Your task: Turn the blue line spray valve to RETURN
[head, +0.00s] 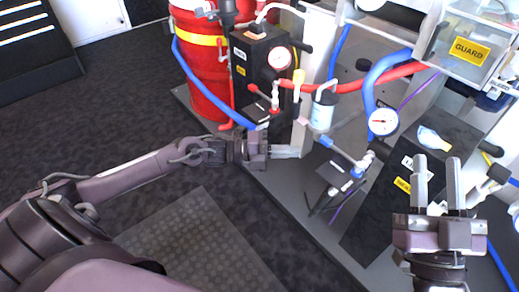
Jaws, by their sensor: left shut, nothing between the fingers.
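A blue-handled valve (345,155) with metal fittings stands at the middle right of the head view, above a small black plate with a white label (340,186). It seems to be the blue line spray valve; its label is too small to read, so I cannot tell its setting. My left gripper (296,152) is shut and empty, pointing right, to the left of the blue handle with a small gap in the picture. My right gripper (437,170) is open and empty, fingers pointing up, over the dark panel at the right.
A black pump box (262,60) with a gauge and a red drum (200,70) stand at the back left. Another gauge (383,122), blue and red hoses and a clear GUARD box (470,50) crowd the right. Open floor (120,110) lies left of the grey base plate.

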